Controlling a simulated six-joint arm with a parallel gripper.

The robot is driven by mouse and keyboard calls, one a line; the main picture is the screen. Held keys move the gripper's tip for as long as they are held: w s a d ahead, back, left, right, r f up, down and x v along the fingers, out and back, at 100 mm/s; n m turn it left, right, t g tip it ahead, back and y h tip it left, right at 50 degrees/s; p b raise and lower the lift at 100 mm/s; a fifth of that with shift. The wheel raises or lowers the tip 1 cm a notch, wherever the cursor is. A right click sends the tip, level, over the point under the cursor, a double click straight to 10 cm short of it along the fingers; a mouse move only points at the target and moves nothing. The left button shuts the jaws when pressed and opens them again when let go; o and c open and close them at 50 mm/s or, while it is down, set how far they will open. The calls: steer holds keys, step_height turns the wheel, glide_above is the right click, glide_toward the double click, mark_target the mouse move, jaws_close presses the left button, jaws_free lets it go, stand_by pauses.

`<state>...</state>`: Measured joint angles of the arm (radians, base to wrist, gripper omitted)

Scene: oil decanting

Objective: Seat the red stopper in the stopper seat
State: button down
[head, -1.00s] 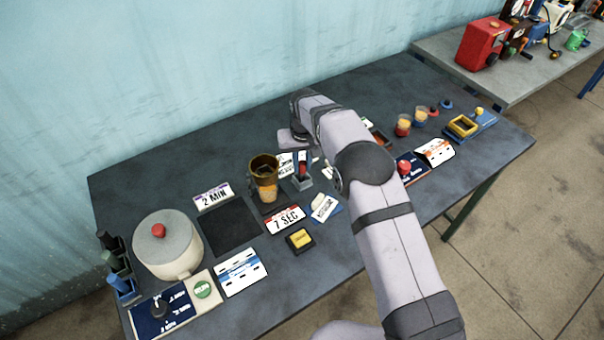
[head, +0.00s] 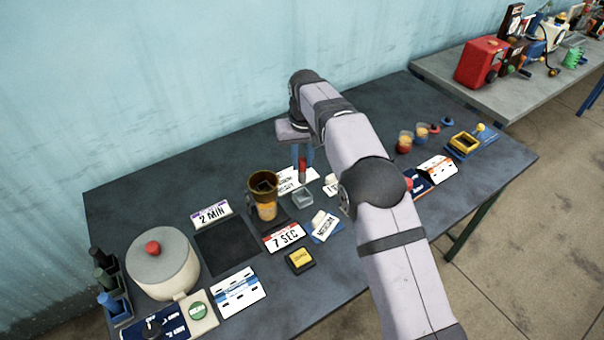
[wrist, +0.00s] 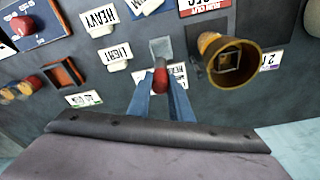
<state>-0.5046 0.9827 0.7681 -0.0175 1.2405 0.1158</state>
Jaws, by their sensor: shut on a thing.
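The red stopper (head: 302,172) is held between the blue fingers of my gripper (head: 302,160), which points down over the back middle of the table. In the wrist view the stopper (wrist: 160,76) shows between the two fingertips of my gripper (wrist: 161,84). A small grey, square, open-topped holder (head: 302,197) stands just below and in front of the stopper, and it also shows in the wrist view (wrist: 160,47). The stopper appears clear above this holder. I cannot tell for certain which thing is the stopper seat.
An amber vessel with a wide brown rim (head: 263,196) stands close left of the holder. Cards (head: 326,226) and a yellow block (head: 300,260) lie in front. A lidded pot (head: 162,264) stands at left. Orange-and-red cups (head: 405,142) and a yellow frame (head: 465,142) are at right.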

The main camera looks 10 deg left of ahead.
steer(key=shift+a+r, duration=0.1)
steer(key=shift+r, duration=1.05)
steer(key=s+a+r+p, duration=0.5)
steer(key=s+a+r, duration=0.3)
steer(key=a+r, duration=0.15)
steer(key=shift+w+d+f+p, duration=0.15)
steer(key=shift+f+p, duration=0.35)
steer(key=shift+f, duration=1.1)
steer(key=shift+d+f+p, duration=0.2)
steer(key=shift+f+p, duration=0.25)
steer(key=shift+f, duration=1.2)
steer(key=shift+w+d+f+p, duration=0.15)
steer(key=shift+f+p, duration=0.35)
steer(key=shift+f, duration=1.1)
steer(key=shift+s+f, duration=0.1)
steer(key=shift+f, duration=0.05)
steer(key=c, duration=1.6)
jaws_free()
steer(key=r+b, duration=0.1)
steer(key=r, duration=0.3)
steer(key=s+r+b, duration=0.1)
steer(key=r, duration=0.3)
steer(key=r+b, duration=0.1)
steer(key=r, duration=0.3)
steer(key=shift+s+d+r, duration=0.1)
steer(key=shift+s+d, duration=0.25)
